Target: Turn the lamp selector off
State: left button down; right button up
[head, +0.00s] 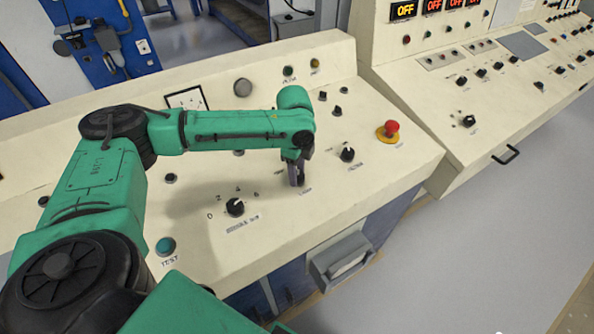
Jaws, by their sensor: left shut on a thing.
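My left arm reaches in from the left over the cream sloped control panel (270,215). My left gripper (298,181) points down at the panel and is shut on a small dark knob, which it mostly hides. A label, too small to read, sits just below the gripper's tips. The knob's position cannot be seen. I cannot tell from its label whether this knob is the lamp selector. My right gripper is not in view.
A black rotary knob (236,207) is left of the gripper, and another knob (347,154) is to its right. A red emergency button (389,130) and a teal test button (166,246) are on the same panel. A second console (470,120) stands at the right.

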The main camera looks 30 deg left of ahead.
pick_arm(q)
jog(key=shift+r+n+p, duration=0.25)
jog(key=shift+n+p, duration=0.15)
jog(key=shift+p, duration=0.3)
jog(key=n+p, duration=0.3)
jog(key=p, duration=0.1)
jog(key=n+p, duration=0.4)
jog(key=p, duration=0.1)
jog(key=shift+s+r+t, duration=0.15)
jog(key=shift+t, duration=0.15)
jog(key=n+p, duration=0.3)
jog(key=shift+d, duration=0.1)
jog(key=shift+f+n+y+p, duration=0.2)
jog(key=shift+n+y+p, duration=0.1)
jog(key=shift+n+p, duration=0.25)
jog(key=c, duration=0.6)
grip_release()
jog(key=shift+o, duration=1.1)
jog(key=shift+f, duration=0.1)
